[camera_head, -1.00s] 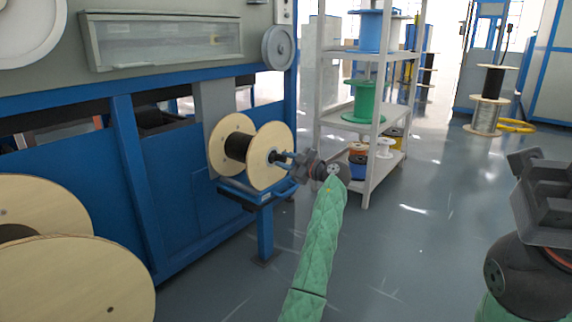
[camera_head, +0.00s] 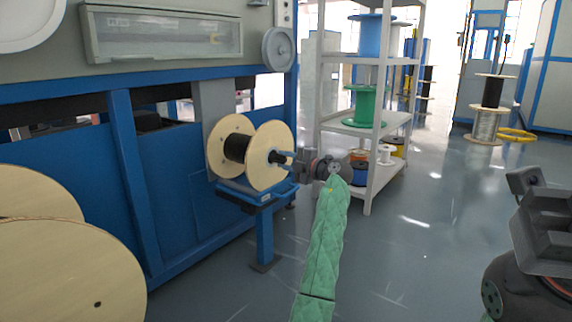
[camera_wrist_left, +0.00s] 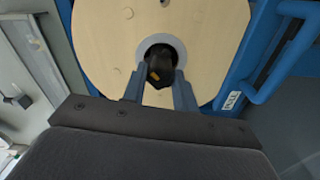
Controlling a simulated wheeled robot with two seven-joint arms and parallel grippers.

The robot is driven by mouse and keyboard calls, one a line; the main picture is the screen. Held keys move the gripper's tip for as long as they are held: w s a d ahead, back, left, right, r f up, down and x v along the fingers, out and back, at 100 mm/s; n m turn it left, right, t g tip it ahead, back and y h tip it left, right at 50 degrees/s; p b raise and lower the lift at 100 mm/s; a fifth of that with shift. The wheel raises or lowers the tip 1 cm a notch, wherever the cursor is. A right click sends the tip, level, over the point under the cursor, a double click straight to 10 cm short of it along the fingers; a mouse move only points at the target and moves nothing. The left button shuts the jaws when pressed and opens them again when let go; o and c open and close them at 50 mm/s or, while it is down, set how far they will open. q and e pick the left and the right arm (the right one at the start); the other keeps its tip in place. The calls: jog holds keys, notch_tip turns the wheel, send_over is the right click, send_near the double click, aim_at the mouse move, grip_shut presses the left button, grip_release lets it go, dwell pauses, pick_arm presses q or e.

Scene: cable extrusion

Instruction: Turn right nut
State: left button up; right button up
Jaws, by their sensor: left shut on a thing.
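A wooden spool (camera_head: 262,140) wound with black cable sits on the blue stand of the machine. A dark nut (camera_wrist_left: 161,65) shows at the spool's hub in the left wrist view, with a small orange mark on it. My left gripper (camera_head: 284,157) reaches in to the spool's right face. Its two fingers (camera_wrist_left: 160,82) stand on either side of the nut and are shut on it. The nut is hidden behind the fingers in the head view. My right gripper (camera_head: 530,195) is at the right edge, away from the spool; its fingers cannot be made out clearly.
The blue stand (camera_head: 264,215) carries the spool. A grey shelf (camera_head: 367,130) with coloured reels stands just behind my left arm. Large wooden reels (camera_head: 70,275) are at the lower left. The grey floor (camera_head: 420,260) between my arms is clear.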

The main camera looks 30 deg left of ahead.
pick_arm(q)
jog(key=n, duration=0.3)
jog(key=shift+f+n, duration=0.1)
jog(key=shift+n, duration=2.2)
jog(key=o, duration=1)
jog(key=shift+c, duration=0.2)
